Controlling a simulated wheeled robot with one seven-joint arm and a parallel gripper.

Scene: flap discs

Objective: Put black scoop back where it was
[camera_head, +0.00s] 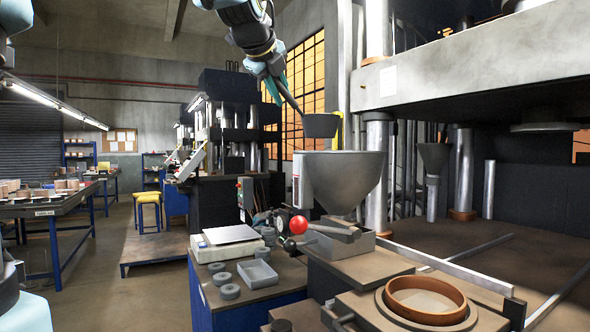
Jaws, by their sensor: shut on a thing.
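My gripper (276,88) is high at the top centre, with its greenish fingers shut on the handle of the black scoop. The scoop's dark cup (321,126) hangs lower right of the fingers and looks upright. It appears just above the rim of the grey funnel hopper (342,178), with a small gap in the picture. The inside of the cup is hidden from this side, and I cannot tell what it holds.
Left of the hopper, a bench holds a scale (228,242), a grey tray (257,273) and several grey rings (229,291). A red ball knob (298,225) stands before the hopper. A brown ring mould (425,300) is at front right. The large press (470,75) fills the right.

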